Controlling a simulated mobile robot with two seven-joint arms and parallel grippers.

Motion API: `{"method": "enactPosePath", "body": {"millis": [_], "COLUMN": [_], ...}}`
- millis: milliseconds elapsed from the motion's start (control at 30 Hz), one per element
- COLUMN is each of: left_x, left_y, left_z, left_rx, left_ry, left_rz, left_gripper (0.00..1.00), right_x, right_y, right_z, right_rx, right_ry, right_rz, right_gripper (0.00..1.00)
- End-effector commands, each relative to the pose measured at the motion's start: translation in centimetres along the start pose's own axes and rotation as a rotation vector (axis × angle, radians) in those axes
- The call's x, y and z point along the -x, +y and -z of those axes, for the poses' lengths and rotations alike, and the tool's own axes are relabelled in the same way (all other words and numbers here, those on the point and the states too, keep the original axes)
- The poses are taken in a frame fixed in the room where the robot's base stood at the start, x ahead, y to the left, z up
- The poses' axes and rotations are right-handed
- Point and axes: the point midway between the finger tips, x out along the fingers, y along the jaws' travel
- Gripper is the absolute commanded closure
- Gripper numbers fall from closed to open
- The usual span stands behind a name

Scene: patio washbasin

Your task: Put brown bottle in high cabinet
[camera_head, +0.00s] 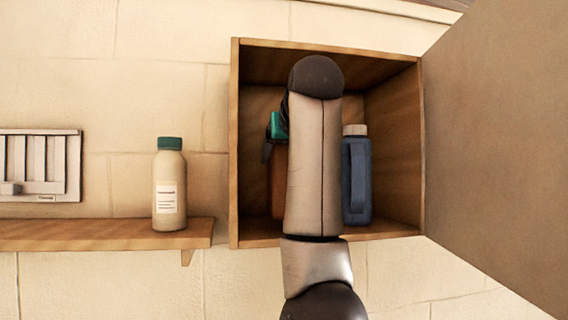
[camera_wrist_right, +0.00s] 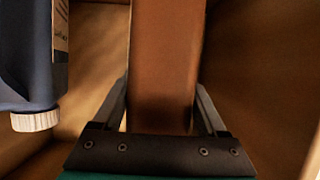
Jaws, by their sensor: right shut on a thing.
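The brown bottle (camera_head: 279,185) with a green cap (camera_head: 278,126) is upright inside the open high cabinet (camera_head: 235,150), on its left side. My forearm hides part of it. My right gripper (camera_head: 269,142) is shut on the bottle near its top. In the wrist view the brown bottle (camera_wrist_right: 165,60) lies between the two fingers of my right gripper (camera_wrist_right: 163,95). I cannot tell whether its base touches the cabinet floor. My left gripper is not in view.
A blue bottle (camera_head: 357,180) with a pale cap stands in the cabinet to the right; it also shows in the wrist view (camera_wrist_right: 30,60). The cabinet door (camera_head: 500,150) is swung open right. A beige bottle (camera_head: 170,190) stands on a shelf (camera_head: 100,235) to the left.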

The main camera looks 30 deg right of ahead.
Motion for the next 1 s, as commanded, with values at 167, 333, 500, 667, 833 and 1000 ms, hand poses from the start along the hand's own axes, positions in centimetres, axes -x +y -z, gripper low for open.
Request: {"method": "enactPosePath", "body": {"millis": [167,333,500,667,833,1000], "left_x": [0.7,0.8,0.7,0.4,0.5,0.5], "left_y": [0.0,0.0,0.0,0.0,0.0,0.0], "left_z": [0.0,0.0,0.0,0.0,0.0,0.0], "left_rx": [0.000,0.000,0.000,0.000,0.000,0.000], "left_ry": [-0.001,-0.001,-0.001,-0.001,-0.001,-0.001], "left_rz": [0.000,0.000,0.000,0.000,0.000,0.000], "left_gripper": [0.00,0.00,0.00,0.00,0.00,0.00], "right_x": [-0.5,-0.8,-0.8,-0.9,-1.1,-1.1], "right_y": [0.0,0.0,0.0,0.0,0.0,0.0], "right_z": [-0.8,-1.1,-1.1,-1.5,-1.6,-1.6], "right_rx": [0.000,-0.001,-0.001,-0.001,0.000,0.000], "right_ry": [0.010,0.011,0.011,0.011,0.000,0.001], "right_rz": [0.000,0.001,0.001,0.001,0.000,0.000], "right_gripper": [1.00,1.00,1.00,1.00,0.06,0.00]}}
